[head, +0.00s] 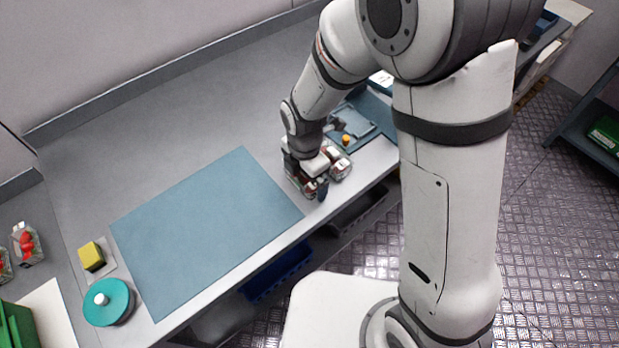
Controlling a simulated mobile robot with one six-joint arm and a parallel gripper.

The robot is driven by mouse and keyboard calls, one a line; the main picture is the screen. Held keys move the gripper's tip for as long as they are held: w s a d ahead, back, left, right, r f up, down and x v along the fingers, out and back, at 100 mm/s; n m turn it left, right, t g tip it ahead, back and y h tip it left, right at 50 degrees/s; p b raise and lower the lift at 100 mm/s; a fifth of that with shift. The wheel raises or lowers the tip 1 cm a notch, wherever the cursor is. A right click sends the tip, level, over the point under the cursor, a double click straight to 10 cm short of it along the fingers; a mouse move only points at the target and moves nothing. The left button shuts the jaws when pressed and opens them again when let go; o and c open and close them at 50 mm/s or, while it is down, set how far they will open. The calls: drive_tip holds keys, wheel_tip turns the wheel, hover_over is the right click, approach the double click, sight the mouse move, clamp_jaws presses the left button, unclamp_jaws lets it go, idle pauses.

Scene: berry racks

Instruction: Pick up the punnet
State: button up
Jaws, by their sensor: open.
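A clear punnet with some red in it (308,186) stands on the worktop, at the right edge of the blue mat. My gripper (306,181) is over this punnet, pointing down, with its jaws open. One dark fingertip shows at the punnet's near right side; the other finger is mostly hidden by the gripper body. I cannot tell whether the fingers touch the punnet. A second clear punnet (341,167) stands close beside it on the right.
The blue mat (205,225) is bare. A yellow block (91,256), a teal round lidded thing (108,301) and a punnet of red berries (27,243) are at the left. A blue-grey scale-like device (362,128) lies behind the gripper. Bins (277,272) sit below the front edge.

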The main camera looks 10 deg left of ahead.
drive_tip(key=shift+c, duration=0.6)
drive_tip(key=c, duration=0.6)
